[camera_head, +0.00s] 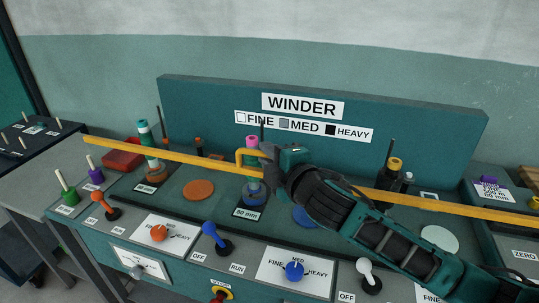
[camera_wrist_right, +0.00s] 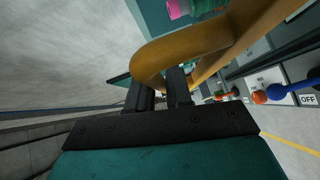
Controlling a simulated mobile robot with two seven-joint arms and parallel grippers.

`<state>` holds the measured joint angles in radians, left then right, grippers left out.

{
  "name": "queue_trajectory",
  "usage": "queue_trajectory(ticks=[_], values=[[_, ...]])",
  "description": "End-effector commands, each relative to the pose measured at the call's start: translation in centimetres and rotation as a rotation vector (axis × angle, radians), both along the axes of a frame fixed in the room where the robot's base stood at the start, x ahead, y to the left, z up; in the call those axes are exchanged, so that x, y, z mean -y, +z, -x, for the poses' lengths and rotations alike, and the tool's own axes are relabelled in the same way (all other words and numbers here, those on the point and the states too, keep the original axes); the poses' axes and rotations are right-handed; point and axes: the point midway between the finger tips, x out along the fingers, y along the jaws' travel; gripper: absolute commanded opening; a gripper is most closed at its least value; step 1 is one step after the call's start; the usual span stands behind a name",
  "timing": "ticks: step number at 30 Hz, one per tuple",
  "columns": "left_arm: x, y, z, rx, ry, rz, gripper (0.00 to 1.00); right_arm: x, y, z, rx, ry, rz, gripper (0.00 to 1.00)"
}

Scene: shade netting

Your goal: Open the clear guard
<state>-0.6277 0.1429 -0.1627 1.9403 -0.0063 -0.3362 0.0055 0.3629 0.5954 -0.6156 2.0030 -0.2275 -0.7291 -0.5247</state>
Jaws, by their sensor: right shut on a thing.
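The clear guard shows mainly as a long yellow bar (camera_head: 450,207) running across the winder bench; its see-through panel is hard to make out. A yellow loop handle (camera_head: 239,156) sticks up from the bar near its middle. My right gripper (camera_head: 268,152) is at the right side of this handle, with its arm coming in from the lower right. In the right wrist view the handle (camera_wrist_right: 150,55) curves around the tips of my right gripper (camera_wrist_right: 160,82), which is shut on it. My left gripper is not in view.
The back board (camera_head: 420,115) reads WINDER and stands behind the bar. Spools and posts stand on the bench, including a striped one (camera_head: 146,140) and a dark one (camera_head: 388,180). An orange lever (camera_head: 100,198), a blue lever (camera_head: 211,231) and a white lever (camera_head: 366,268) line the front panel.

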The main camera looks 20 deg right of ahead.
Motion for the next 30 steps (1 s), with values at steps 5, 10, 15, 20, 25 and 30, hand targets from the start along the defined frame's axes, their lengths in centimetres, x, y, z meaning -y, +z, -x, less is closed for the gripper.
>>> queue_trajectory(ticks=[5,10,15,20,25,30], values=[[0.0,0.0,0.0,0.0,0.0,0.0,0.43,0.0,-0.1,0.0,-0.001,0.0,0.0,0.0],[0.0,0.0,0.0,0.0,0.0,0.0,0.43,0.0,-0.1,0.0,-0.001,-0.001,0.0,0.0],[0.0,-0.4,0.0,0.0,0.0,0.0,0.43,0.0,-0.7,0.0,-0.003,-0.001,0.001,0.0],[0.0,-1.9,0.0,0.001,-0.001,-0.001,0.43,0.0,-3.3,0.0,-0.006,0.0,0.0,0.0],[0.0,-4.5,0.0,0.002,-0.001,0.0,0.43,0.0,-7.9,0.1,-0.009,-0.001,0.0,0.0],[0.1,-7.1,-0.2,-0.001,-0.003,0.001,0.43,0.0,-12.5,0.1,-0.009,0.0,-0.001,0.0]])
